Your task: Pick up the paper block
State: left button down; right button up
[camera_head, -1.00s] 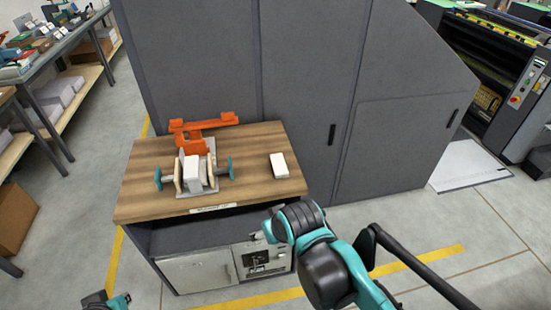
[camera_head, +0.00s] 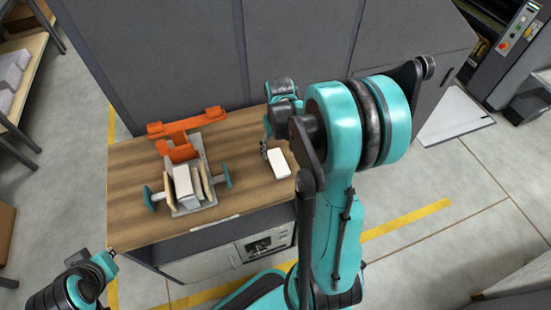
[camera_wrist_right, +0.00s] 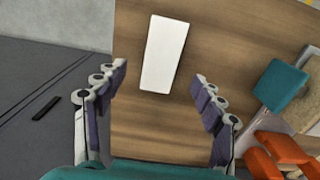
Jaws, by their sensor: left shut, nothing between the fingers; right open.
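A white paper block (camera_head: 279,163) lies flat on the right part of the wooden tabletop (camera_head: 130,215). It also shows in the right wrist view (camera_wrist_right: 164,54), ahead of and between the spread fingers, not touching them. My right gripper (camera_wrist_right: 159,78) is open and empty above the tabletop. In the head view my right gripper (camera_head: 264,148) is beside the block's left end, partly hidden by my arm. My left gripper (camera_head: 108,264) is low at the left, off the table's front, shut and empty. Another white block (camera_head: 183,187) stands between the plates of a clamp-like device.
The device (camera_head: 190,208) has teal knobs and an orange bracket (camera_head: 181,150) behind it on the table's left half. A tall grey cabinet (camera_head: 180,60) stands right behind the table. Bare wood lies between the device and the paper block.

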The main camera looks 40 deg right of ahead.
aim_at(278, 161)
notch_tip(278, 161, down, 6)
jog(key=shift+a+b, duration=0.1)
jog(key=shift+b, duration=1.1)
jog(key=shift+r, duration=0.1)
jog(key=c, duration=1.3)
